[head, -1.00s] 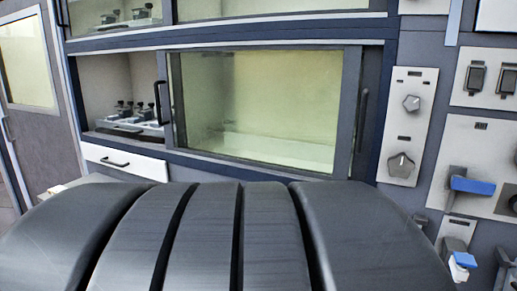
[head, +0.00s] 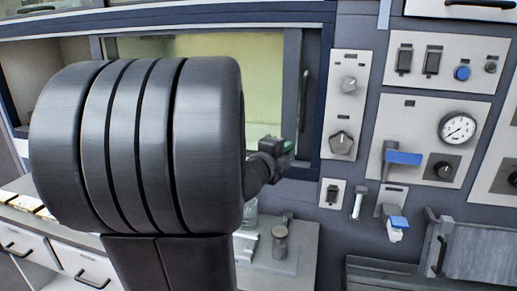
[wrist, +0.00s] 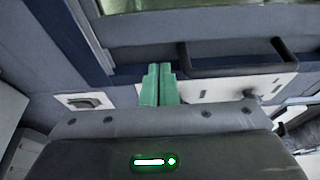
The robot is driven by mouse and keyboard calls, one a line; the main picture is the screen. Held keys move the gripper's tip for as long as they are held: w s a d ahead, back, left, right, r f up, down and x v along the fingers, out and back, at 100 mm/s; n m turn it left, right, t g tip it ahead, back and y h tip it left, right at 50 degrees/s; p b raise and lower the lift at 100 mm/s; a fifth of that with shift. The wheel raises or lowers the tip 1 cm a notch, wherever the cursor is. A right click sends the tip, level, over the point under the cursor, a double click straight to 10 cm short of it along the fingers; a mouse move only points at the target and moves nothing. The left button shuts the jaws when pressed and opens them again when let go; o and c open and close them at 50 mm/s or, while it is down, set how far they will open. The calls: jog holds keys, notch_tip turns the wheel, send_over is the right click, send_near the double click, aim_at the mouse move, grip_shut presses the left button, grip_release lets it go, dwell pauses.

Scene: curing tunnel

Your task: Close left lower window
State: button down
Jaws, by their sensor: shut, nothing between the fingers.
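The lower window (head: 262,80) has a pale yellow-green pane. An uncovered bay (head: 72,48) shows at its far left; my arm hides the frame edge and any left handle. A dark upright handle (head: 304,100) stands on the right frame. My gripper (head: 285,147) is just below and left of that handle in the head view. In the wrist view, my gripper's green fingertips (wrist: 158,72) are shut together and empty. The dark handle (wrist: 235,60) lies to their right, apart from them.
A white knob panel (head: 346,105) stands close right of the window. Beyond it are a switch panel (head: 440,62), a gauge (head: 457,127) and blue-handled levers (head: 403,157). Below are a counter with small jars (head: 279,240) and white drawers (head: 88,268).

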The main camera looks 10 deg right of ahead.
jog(key=x, duration=0.6)
jog(key=shift+w+d+p, duration=0.2)
jog(key=shift+p, duration=0.1)
jog(key=shift+a, duration=0.1)
